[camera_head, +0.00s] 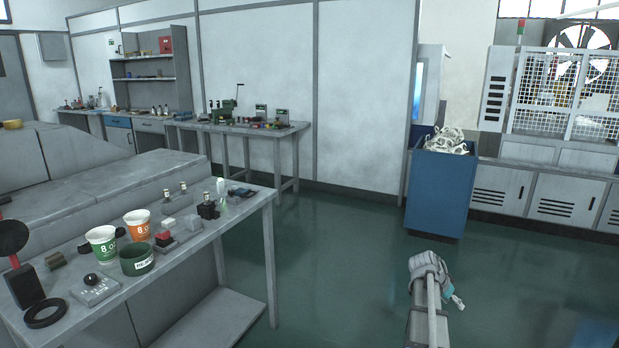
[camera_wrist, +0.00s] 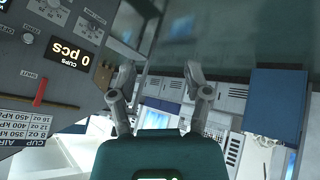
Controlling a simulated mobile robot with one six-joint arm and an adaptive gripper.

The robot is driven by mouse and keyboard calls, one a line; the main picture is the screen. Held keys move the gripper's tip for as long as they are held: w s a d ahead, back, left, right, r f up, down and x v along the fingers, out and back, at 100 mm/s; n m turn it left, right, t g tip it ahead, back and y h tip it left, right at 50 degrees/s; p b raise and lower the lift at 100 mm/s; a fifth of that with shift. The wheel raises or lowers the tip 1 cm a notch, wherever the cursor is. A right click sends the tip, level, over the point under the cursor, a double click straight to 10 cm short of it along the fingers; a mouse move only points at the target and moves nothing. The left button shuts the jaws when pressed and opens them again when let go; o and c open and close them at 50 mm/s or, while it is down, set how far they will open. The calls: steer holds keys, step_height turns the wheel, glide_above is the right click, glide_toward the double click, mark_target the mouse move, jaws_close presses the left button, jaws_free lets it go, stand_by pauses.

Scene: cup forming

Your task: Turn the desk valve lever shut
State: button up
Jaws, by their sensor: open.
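In the wrist view a slim red lever (camera_wrist: 40,92) shows on a grey panel (camera_wrist: 70,125) at the left, with upside-down lettering around it. A small label near its upper end seems to read SHUT. My gripper (camera_wrist: 159,72) is open and empty, its two fingers spread apart, to the right of the panel and not touching the lever. In the head view my arm rises at the bottom right, with the small teal part of my gripper (camera_head: 456,301) at its end over open floor. I cannot make out the lever in the head view.
The panel carries a display (camera_wrist: 72,58) reading 0 pcs. In the head view, a bench (camera_head: 235,215) at the left holds a green cup (camera_head: 102,244), an orange cup (camera_head: 138,224) and small parts. A blue bin (camera_head: 437,200) with white pieces stands beyond my arm. Green floor (camera_head: 330,260) between is clear.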

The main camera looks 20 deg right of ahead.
steer(key=w+a+f+n+t+y, duration=0.15)
steer(key=w+a+n, duration=0.25)
steer(key=a, duration=1.1)
steer(key=w+a+f+n+t+y, duration=0.15)
steer(key=w+a+n, duration=0.25)
steer(key=a, duration=1)
steer(key=s+a+f+n+y, duration=0.15)
steer(key=a+n, duration=0.25)
steer(key=a, duration=0.9)
steer(key=s+a+n+y, duration=0.3)
steer(key=a+n, duration=0.1)
steer(key=a, duration=0.9)
step_height(320, 180, up, 22)
steer(key=p, duration=2.2)
steer(key=shift+w+d+r+g, duration=0.2)
steer(key=shift+w+r+g, duration=0.05)
steer(key=shift+w+g, duration=0.05)
steer(key=shift+c, duration=0.4)
steer(key=shift+d, duration=0.1)
